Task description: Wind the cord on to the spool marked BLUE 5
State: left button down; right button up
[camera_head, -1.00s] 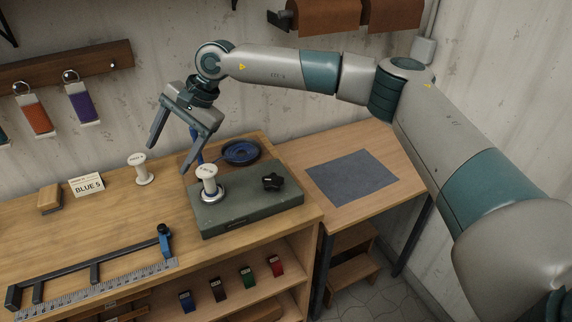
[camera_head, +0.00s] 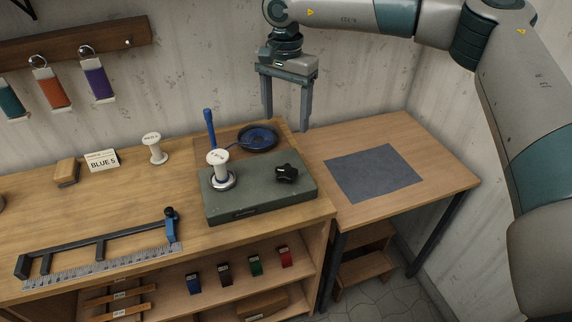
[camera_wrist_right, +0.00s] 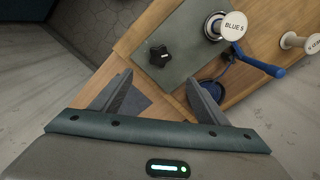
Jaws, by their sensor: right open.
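The white spool (camera_head: 218,170) stands upright on the green winder box (camera_head: 258,198); its top reads BLUE 5 in the right wrist view (camera_wrist_right: 233,26). No blue winding shows on it. A blue crank handle (camera_head: 210,128) stands up behind it and also shows in the wrist view (camera_wrist_right: 258,65). Blue cord (camera_head: 258,134) lies in a dark round dish (camera_head: 272,147) behind the box. A black knob (camera_head: 287,174) sits on the box's right. My right gripper (camera_head: 286,122) is open and empty, pointing down in the air behind and above the box. My left gripper is not in view.
A second white spool (camera_head: 154,149), a BLUE 5 card (camera_head: 102,161) and a wooden block (camera_head: 66,173) stand on the bench's left. A ruled gauge (camera_head: 100,252) lies in front. The side table holds a flat grey mat (camera_head: 373,173) and is otherwise clear.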

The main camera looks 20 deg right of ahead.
aim_at(285, 170)
notch_tip(285, 170, down, 15)
jog(key=p, duration=0.6)
jog(key=shift+f, duration=0.1)
jog(key=shift+f+p, duration=0.4)
jog(key=shift+f, duration=0.45)
jog(key=c, duration=1)
